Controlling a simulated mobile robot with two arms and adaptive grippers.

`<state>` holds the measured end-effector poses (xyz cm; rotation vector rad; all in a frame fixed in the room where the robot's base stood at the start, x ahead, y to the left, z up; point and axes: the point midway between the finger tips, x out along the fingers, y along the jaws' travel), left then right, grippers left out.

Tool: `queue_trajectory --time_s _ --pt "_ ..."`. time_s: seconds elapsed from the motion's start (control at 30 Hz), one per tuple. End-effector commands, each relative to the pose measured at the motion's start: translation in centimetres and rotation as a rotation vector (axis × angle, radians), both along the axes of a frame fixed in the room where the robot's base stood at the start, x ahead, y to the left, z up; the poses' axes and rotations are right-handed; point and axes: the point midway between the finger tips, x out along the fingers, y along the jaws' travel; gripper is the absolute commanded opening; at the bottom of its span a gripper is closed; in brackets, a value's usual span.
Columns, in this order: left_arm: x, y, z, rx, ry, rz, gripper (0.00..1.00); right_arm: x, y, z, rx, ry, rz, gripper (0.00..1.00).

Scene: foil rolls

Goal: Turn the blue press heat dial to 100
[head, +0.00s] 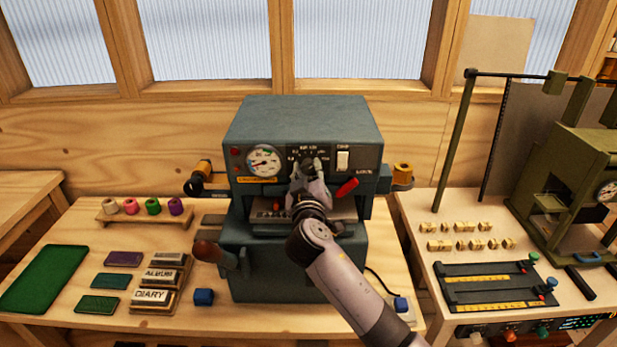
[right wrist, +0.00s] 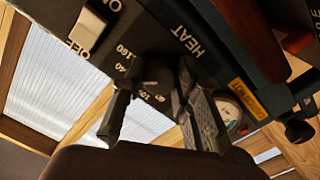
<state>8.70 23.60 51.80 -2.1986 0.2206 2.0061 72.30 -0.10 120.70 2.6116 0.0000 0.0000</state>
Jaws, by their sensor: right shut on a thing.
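The blue press (head: 300,118) is a blue-grey machine in the middle of the bench. Its dark heat dial (right wrist: 155,74) sits on the black front panel, with printed numbers around it and the word HEAT beside it in the right wrist view. My right gripper (head: 308,174) is at the dial from the front, and its fingers (right wrist: 158,84) close around the knob in the right wrist view. The fingers hide much of the dial, so I cannot tell which number it points to. My left gripper is in neither view.
Foil spools (head: 131,206) and type blocks (head: 152,297) stand left on the bench. A green machine (head: 570,180) stands on the right bench.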

Motion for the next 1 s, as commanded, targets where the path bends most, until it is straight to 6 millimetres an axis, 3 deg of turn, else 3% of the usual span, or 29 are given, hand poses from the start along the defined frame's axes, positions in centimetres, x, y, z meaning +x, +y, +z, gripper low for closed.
queue_trajectory --time_s 1.0 --pt "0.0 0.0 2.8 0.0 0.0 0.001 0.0 0.0 -0.1 0.4 -0.898 -0.001 0.0 0.0"
